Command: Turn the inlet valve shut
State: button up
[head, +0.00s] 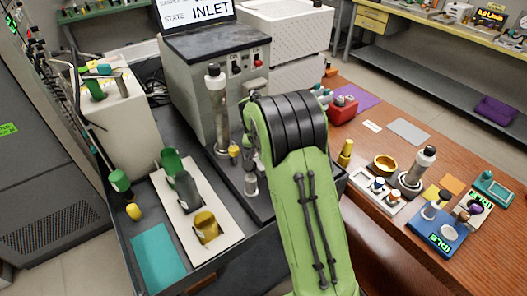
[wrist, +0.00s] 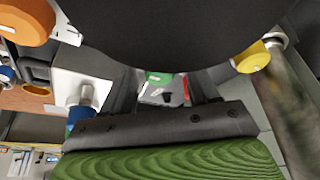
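The classifier machine (head: 205,75) stands at the back of the dark bench, under a screen (head: 208,14) reading "STATE" and "INLET". A silver column (head: 219,115) stands in front of it. A small yellow knob (head: 234,151) sits beside the column's base; I cannot tell for sure that it is the inlet valve. A yellow knob on a metal rod (wrist: 252,57) shows at the upper right of the wrist view. My gripper (wrist: 163,90) has its two fingers apart, with a gap between them; a dark rounded shape hides their tips. My arm hides the gripper in the head view.
A white tray (head: 172,222) with green, dark and gold-coloured pieces lies left of my arm, near a teal mat (head: 160,257). The wooden table (head: 365,130) at right holds a gold bowl (head: 385,162), a silver bottle (head: 417,168) and a blue device (head: 438,231).

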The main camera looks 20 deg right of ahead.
jog(key=p+v, duration=0.3)
jog(key=v, duration=1.2)
jog(key=shift+r, duration=0.35)
jog(key=shift+s+a, duration=0.1)
jog(key=s+a+r+n+y, duration=0.25)
jog(key=s+r, duration=0.35)
jog(key=s, duration=0.7)
jog(key=s+a+n+t, duration=0.1)
jog(key=s+a+n, duration=0.1)
jog(key=s, duration=0.5)
jog(key=s+a+f+n+p, duration=0.1)
jog(key=s+a+n, duration=0.1)
jog(key=s, duration=0.5)
jog(key=shift+s+t, duration=0.3)
jog(key=shift+t, duration=0.1)
